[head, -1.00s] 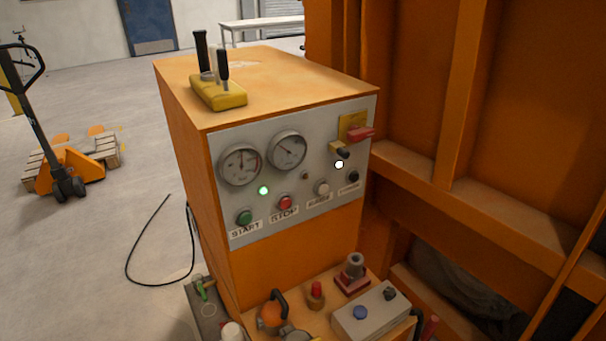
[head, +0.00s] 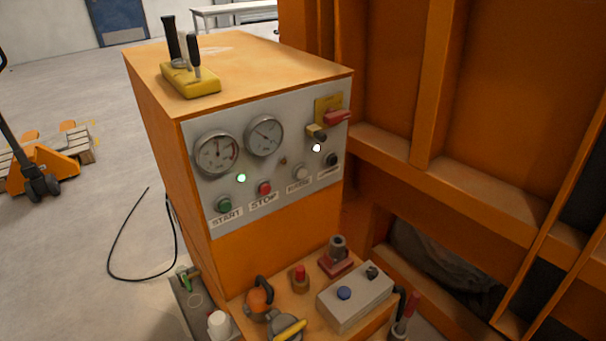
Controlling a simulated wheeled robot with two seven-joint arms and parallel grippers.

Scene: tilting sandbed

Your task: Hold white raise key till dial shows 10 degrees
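The white raise key (head: 301,172) is a round button on the grey panel (head: 262,205) of the orange control cabinet, above a label that seems to read RAISE. A black key (head: 331,159) sits to its right. Two round dials, the left dial (head: 217,153) and the right dial (head: 264,136), are above the buttons; their numbers are too small to read. A green lamp (head: 241,178) and a white lamp (head: 316,148) are lit. The green START button (head: 224,204) and red STOP button (head: 264,188) are at lower left. Neither of my grippers shows.
A yellow lever box (head: 190,80) stands on the cabinet top. A red switch handle (head: 337,117) sticks out at the panel's upper right. Below, a ledge holds a grey box with a blue button (head: 344,292) and several tools. Orange steel beams (head: 435,85) rise on the right.

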